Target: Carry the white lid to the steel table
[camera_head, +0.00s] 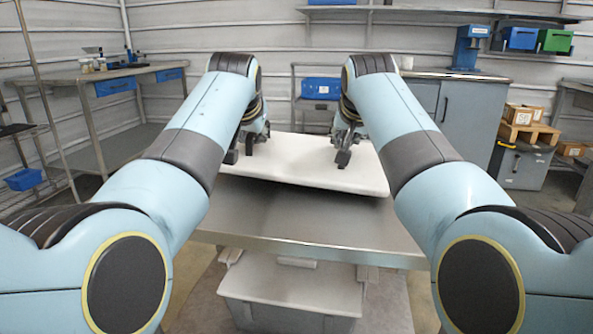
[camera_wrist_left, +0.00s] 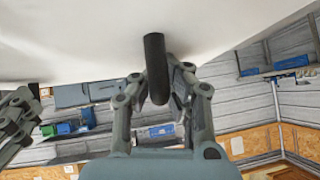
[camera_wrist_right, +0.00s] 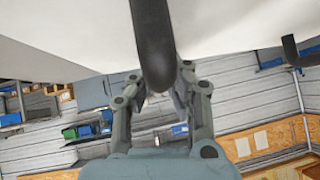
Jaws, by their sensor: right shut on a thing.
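The white lid (camera_head: 300,165) is a broad, flat panel over the steel table (camera_head: 300,215), with a dark shadow under its front right edge. I cannot tell whether it touches the tabletop. It also fills the top of the left wrist view (camera_wrist_left: 90,35) and right wrist view (camera_wrist_right: 60,30). My right gripper (camera_head: 342,160) is shut on a dark bar handle (camera_wrist_right: 152,40) of the lid. My left gripper (camera_head: 240,152) has its fingers around another dark handle (camera_wrist_left: 155,65); whether they are shut on it is unclear.
A pale bin (camera_head: 290,290) stands below the table's front edge. A workbench (camera_head: 100,75) with blue drawers is at the back left. A grey cabinet (camera_head: 450,105) stands behind on the right, near cartons (camera_head: 525,115) on a wooden stand. Bare tabletop shows in front of the lid.

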